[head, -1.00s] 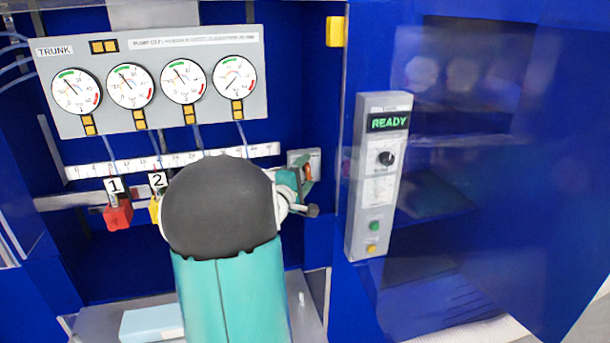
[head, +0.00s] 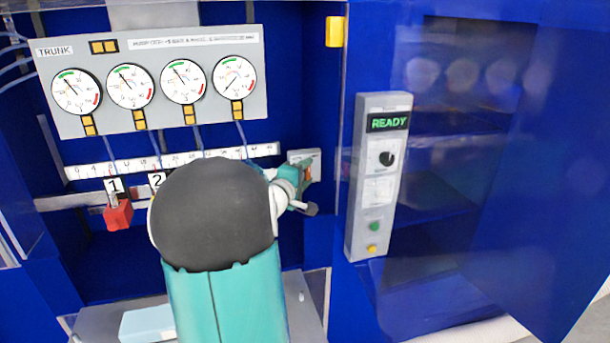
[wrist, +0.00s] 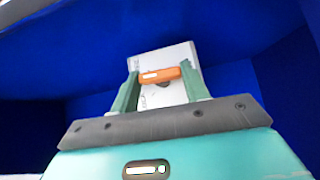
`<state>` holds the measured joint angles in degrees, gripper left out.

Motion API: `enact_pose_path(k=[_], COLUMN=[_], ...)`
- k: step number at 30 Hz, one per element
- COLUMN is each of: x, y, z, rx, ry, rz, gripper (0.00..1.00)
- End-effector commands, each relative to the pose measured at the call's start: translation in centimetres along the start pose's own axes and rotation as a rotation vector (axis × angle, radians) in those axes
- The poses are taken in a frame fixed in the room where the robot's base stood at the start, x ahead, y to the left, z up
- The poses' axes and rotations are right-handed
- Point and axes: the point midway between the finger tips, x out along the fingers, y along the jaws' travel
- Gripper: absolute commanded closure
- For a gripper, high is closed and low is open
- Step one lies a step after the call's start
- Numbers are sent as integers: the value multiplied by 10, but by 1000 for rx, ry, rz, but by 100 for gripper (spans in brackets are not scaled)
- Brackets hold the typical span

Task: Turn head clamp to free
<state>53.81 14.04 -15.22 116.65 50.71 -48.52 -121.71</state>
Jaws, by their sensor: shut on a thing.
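The head clamp shows in the wrist view as an orange lever (wrist: 158,75) in front of a pale grey plate (wrist: 160,58) with small markings too blurred to read. My gripper (wrist: 160,80) has its two green fingers at the lever's two ends, shut on it. The lever lies nearly level across the picture, its right end slightly higher. In the head view my gripper (head: 304,178) is at the clamp's plate (head: 312,156), right of the numbered scale. Only a little of the orange lever (head: 308,173) shows there; my arm and gripper hide the rest.
A gauge panel (head: 150,80) with several dials hangs above the scale (head: 90,170). A red clamp (head: 118,215) hangs under label 1; my arm covers what is below label 2. A grey control box (head: 378,180) reading READY stands right, beside blue cabinet walls.

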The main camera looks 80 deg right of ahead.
Motion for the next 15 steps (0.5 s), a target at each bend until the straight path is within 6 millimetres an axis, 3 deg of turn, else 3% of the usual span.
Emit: enact_pose_path(k=[15], x=[2], y=[7], z=[2], rx=[315], ry=[-2], rz=[-307], gripper=[77])
